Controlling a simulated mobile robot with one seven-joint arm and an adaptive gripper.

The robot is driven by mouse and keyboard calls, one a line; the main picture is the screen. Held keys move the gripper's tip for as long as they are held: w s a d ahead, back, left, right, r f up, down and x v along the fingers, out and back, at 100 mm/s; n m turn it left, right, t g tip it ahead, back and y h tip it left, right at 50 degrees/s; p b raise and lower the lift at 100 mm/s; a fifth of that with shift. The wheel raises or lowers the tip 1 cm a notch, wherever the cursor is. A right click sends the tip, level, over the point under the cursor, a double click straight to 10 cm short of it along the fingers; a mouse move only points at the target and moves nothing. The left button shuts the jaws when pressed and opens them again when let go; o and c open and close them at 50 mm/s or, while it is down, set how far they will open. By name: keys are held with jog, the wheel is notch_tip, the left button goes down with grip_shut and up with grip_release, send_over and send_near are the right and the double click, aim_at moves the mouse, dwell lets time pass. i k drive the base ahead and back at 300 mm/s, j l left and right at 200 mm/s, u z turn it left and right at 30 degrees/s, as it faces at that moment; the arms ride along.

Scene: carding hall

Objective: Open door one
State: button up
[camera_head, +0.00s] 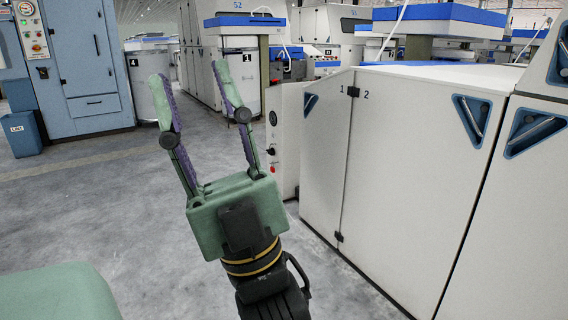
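Door one (322,158) is the narrow white panel marked 1, on the left of a white machine at right. It looks shut, lying against the machine. A blue triangular recess (310,103) sits at its upper left; the grip inside is small and seen at a slant. Black hinge-like fittings (353,91) lie at the seam between door one and door two. My gripper (190,78) points up and away, left of door one and apart from it in the picture. Its two fingers are spread, with nothing between them.
Door two (405,170), marked 2, is wide and has a handle recess (472,118). A panel with buttons (287,135) stands left of door one. A blue cabinet (85,65) and bin (20,134) stand at left. Grey floor (90,200) is clear between.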

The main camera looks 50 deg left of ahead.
aim_at(328, 104)
jog(key=u, duration=1.25)
jog(key=i+j, duration=0.2)
jog(key=i, duration=0.35)
jog(key=i+j, duration=0.2)
jog(key=i, duration=0.4)
jog(key=i+j, duration=0.25)
jog(key=i, duration=0.3)
jog(key=i+j+u, duration=0.1)
jog(key=i, duration=0.45)
jog(key=i+j, duration=0.25)
jog(key=i, duration=0.3)
jog(key=i+j, duration=0.2)
jog(key=i, duration=0.4)
